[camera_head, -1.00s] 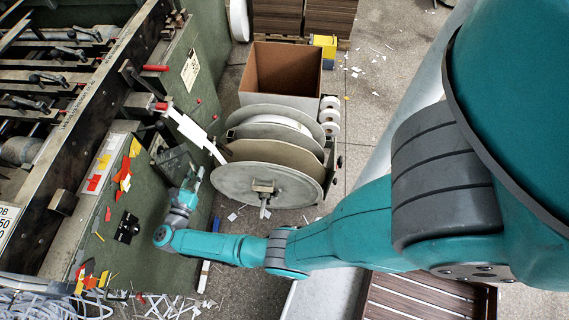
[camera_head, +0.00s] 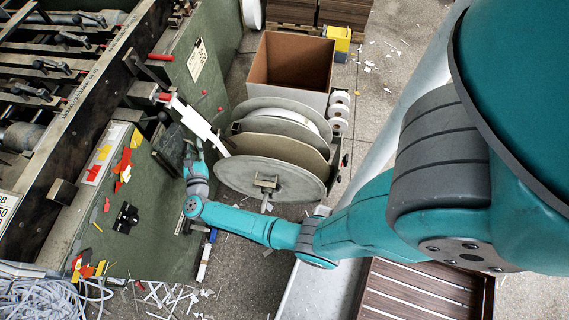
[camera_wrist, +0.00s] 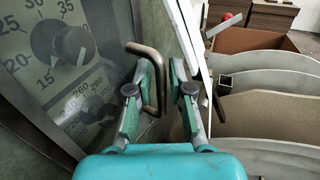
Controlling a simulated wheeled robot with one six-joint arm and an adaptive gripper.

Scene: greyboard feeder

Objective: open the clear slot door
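The clear door (camera_wrist: 75,75) fills the left of the wrist view, a see-through panel with dials and printed numbers behind it. A bent bronze-coloured handle (camera_wrist: 158,70) stands out from its right side. In the head view the dark door panel (camera_head: 167,150) is on the green machine side, partly hidden. My gripper (camera_wrist: 160,98) is open, with one finger on each side of the handle's outer bar. The bar lies closer to the left finger; I cannot tell if they touch. In the head view my gripper (camera_head: 192,150) is at the panel's right edge.
Large grey reels (camera_head: 270,178) stand just right of my gripper, with a white strip (camera_head: 195,120) running from the machine toward them. An open cardboard box (camera_head: 290,65) is behind. Paper scraps and loose white cable (camera_head: 45,300) lie on the floor.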

